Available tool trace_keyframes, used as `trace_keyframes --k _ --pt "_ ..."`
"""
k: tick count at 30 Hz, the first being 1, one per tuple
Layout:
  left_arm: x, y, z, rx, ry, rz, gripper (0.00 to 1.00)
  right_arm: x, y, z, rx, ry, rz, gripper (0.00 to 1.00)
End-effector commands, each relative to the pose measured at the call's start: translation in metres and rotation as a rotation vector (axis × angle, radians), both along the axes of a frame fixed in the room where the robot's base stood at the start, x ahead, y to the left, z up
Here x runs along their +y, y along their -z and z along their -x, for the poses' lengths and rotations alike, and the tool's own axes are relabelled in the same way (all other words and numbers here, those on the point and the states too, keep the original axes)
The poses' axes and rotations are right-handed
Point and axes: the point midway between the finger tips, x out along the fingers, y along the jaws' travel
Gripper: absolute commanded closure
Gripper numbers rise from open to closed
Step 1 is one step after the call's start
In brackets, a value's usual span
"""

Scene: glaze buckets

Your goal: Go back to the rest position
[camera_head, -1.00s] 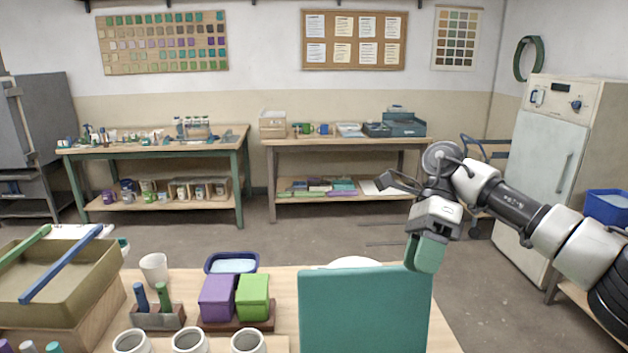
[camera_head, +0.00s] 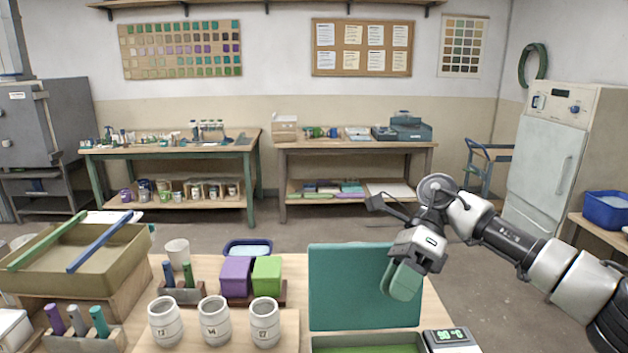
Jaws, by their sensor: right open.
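My right gripper (camera_head: 402,283) hangs at the end of my right arm, which comes in from the right. Its greenish fingers point down in front of the right part of an upright teal panel (camera_head: 350,288). No held object shows in it, and it is open. I cannot tell whether the fingers touch the panel. My left gripper is not in the picture.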

Motion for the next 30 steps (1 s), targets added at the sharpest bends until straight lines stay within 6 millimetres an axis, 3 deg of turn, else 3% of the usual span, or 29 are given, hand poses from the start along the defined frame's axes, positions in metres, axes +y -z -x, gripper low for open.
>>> trace_keyframes --k 11,15,18,21,25,30 --pt "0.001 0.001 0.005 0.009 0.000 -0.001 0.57 0.110 0.036 0.026 0.150 0.220 -0.404 0.60" --pt "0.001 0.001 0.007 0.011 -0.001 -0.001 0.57 0.158 0.034 0.040 0.335 0.441 -0.656 0.60" --pt "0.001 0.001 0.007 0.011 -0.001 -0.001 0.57 0.175 0.026 0.041 0.528 0.666 -0.835 0.60" --pt "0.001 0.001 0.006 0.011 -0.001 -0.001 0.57 0.173 0.023 0.034 0.746 0.916 -0.976 0.60" --pt "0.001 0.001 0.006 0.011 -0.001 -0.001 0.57 0.146 0.039 0.021 1.062 1.275 -1.096 0.60" --pt "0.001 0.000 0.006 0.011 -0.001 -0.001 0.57 0.086 0.098 0.022 1.492 1.788 -1.129 0.60"
